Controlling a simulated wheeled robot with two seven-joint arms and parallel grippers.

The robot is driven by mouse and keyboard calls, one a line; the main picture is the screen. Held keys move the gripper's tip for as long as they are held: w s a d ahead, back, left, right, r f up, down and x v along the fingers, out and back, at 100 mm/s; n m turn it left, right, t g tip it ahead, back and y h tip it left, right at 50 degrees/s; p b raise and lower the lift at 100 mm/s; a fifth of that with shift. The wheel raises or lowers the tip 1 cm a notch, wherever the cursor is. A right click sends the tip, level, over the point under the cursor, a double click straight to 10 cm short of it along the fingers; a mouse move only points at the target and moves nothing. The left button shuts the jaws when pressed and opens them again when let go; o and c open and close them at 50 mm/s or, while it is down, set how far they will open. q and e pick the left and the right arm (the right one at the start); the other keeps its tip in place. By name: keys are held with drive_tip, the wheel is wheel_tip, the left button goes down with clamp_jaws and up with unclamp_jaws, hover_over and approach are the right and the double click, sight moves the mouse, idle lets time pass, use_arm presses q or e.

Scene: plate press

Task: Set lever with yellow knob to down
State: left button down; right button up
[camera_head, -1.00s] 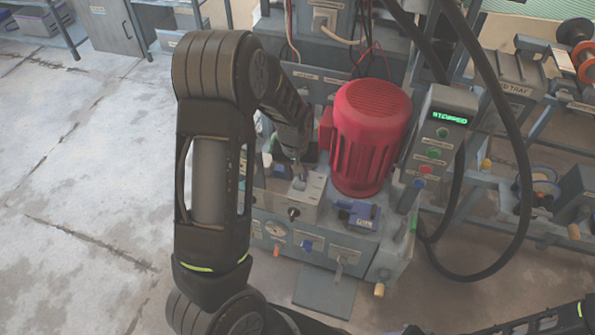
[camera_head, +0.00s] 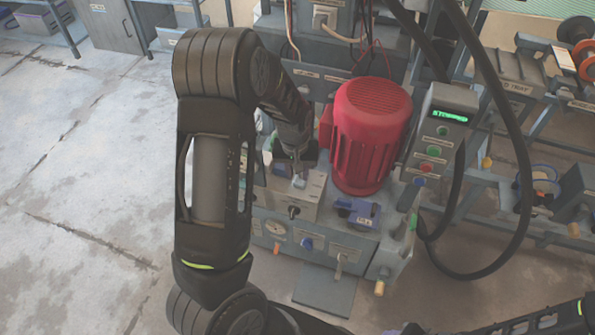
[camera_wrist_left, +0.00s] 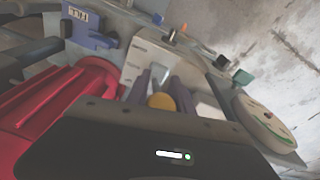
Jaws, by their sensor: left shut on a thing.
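The yellow knob (camera_wrist_left: 162,102) shows in the left wrist view between the two fingers of my left gripper (camera_wrist_left: 161,88), which is shut on it. In the head view my left gripper (camera_head: 297,170) is over the grey control box (camera_head: 313,203) on the machine, left of the red motor. The knob and its lever are hidden there by the gripper, so the lever's angle cannot be told. My right gripper is not in view.
The red motor (camera_head: 370,135) stands close to the right of my left gripper. A blue device (camera_head: 357,212) sits in front of the motor. A button panel (camera_head: 437,145) with a green "STOPPED" display stands right of it. Open floor (camera_head: 85,200) lies on the left.

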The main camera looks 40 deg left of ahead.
use_arm(q)
drive_tip(key=shift+s+f, duration=0.2)
drive_tip(key=c, duration=1.5)
unclamp_jaws()
drive_tip(key=o, duration=0.4)
drive_tip(key=shift+w+r, duration=0.1)
drive_tip(key=shift+w, duration=0.1)
drive_tip(key=shift+s+d+r+p, duration=0.15)
drive_tip(key=shift+r+p, duration=0.1)
drive_tip(key=shift+r, duration=1.05)
drive_tip(key=shift+s+a+r+p, duration=0.1)
drive_tip(key=shift+s+r+p, duration=0.15)
drive_tip(key=shift+r, duration=1)
drive_tip(key=shift+s+d+r+p, duration=0.1)
drive_tip(key=shift+r+p, duration=0.15)
drive_tip(key=shift+r, duration=1.05)
drive_tip(key=shift+c, duration=0.2)
